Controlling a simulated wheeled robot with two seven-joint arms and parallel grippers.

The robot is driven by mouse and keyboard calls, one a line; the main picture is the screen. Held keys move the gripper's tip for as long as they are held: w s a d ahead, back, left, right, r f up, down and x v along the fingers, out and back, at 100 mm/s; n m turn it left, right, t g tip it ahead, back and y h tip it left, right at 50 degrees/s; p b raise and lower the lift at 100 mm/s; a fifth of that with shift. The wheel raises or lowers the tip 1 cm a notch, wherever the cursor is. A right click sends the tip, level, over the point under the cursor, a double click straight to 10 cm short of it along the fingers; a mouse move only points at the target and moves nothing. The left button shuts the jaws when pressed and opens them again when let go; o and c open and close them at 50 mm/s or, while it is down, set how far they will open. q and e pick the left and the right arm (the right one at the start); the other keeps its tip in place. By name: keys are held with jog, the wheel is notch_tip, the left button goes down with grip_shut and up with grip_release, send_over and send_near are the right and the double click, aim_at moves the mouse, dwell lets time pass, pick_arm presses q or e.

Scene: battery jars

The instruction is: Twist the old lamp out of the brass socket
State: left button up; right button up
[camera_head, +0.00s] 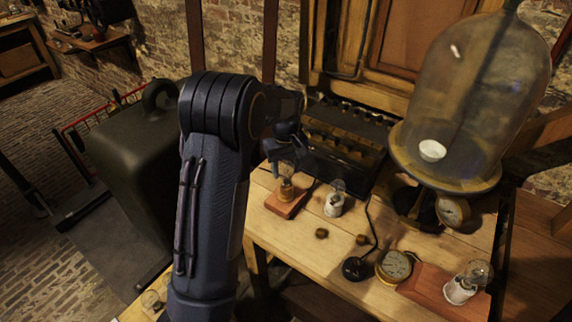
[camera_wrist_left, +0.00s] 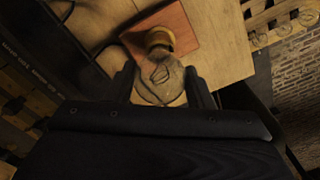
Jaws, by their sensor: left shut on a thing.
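A clear glass lamp (camera_wrist_left: 160,82) sits between the two fingers of my left gripper (camera_wrist_left: 165,88) in the left wrist view. The gripper is shut on it. The lamp's lower end meets the brass socket (camera_wrist_left: 159,38), which is fixed on a reddish wooden block (camera_wrist_left: 185,22). In the head view the brass socket (camera_head: 286,187) and its block (camera_head: 284,205) stand on the bench, with my left gripper (camera_head: 287,158) directly above. I cannot tell how far the lamp is seated in the socket. My right gripper is not in view.
A second lamp in a white holder (camera_head: 333,203) stands close right of the block. A glass bell jar (camera_head: 480,100) stands at the right. A round gauge (camera_head: 394,264), a black cord (camera_head: 371,225) and another lamp (camera_head: 466,283) occupy the front right. A dark battery rack (camera_head: 340,145) lies behind.

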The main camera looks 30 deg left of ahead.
pick_arm(q)
jog(key=shift+r, duration=0.1)
dwell(0.3)
jog(key=shift+r+p, duration=1)
jog(key=shift+r, duration=0.1)
jog(key=shift+r+p, duration=2.1)
jog(key=shift+r, duration=0.45)
